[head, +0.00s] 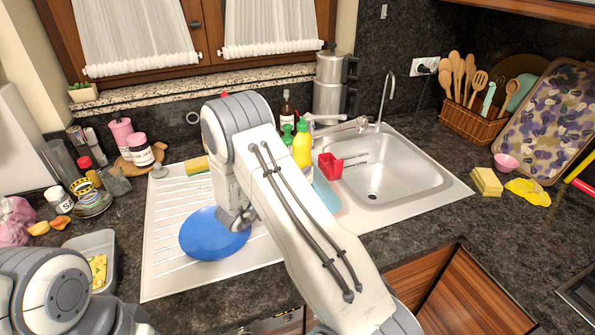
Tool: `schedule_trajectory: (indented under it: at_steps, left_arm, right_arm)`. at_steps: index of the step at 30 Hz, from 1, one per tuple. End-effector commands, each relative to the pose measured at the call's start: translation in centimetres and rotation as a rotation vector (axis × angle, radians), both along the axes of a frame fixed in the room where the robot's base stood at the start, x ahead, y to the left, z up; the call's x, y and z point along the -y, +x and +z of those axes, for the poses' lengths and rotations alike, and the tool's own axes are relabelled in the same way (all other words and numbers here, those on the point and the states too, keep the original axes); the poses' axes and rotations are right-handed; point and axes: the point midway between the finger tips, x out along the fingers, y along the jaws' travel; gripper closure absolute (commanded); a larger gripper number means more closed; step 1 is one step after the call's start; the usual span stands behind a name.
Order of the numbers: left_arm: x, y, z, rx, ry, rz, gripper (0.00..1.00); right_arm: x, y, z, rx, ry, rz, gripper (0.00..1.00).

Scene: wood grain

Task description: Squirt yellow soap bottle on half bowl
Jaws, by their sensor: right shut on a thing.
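My own wrist hides part of the fingers.
The steel sink (405,170) has a faucet (385,100) behind it and a red holder (330,166) at its left. A yellow sponge stack (486,181) and yellow cloth (528,191) lie at the right. Jars crowd the left counter, near a grey tray (107,243).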

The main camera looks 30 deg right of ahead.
Motion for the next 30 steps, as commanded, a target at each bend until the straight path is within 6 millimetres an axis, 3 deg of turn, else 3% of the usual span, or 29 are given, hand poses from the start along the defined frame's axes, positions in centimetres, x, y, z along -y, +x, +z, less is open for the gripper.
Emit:
schedule_trajectory:
  at_steps: [15,30]
  left_arm:
    - [0.0,0.0,3.0,0.0,0.0,0.0,0.5]
    - [0.0,0.0,2.9,0.0,0.0,0.0,0.5]
  right_arm:
    - [0.0,0.0,4.1,0.001,-0.003,0.0,1.0]
    - [0.0,0.0,4.1,0.001,-0.003,0.0,1.0]
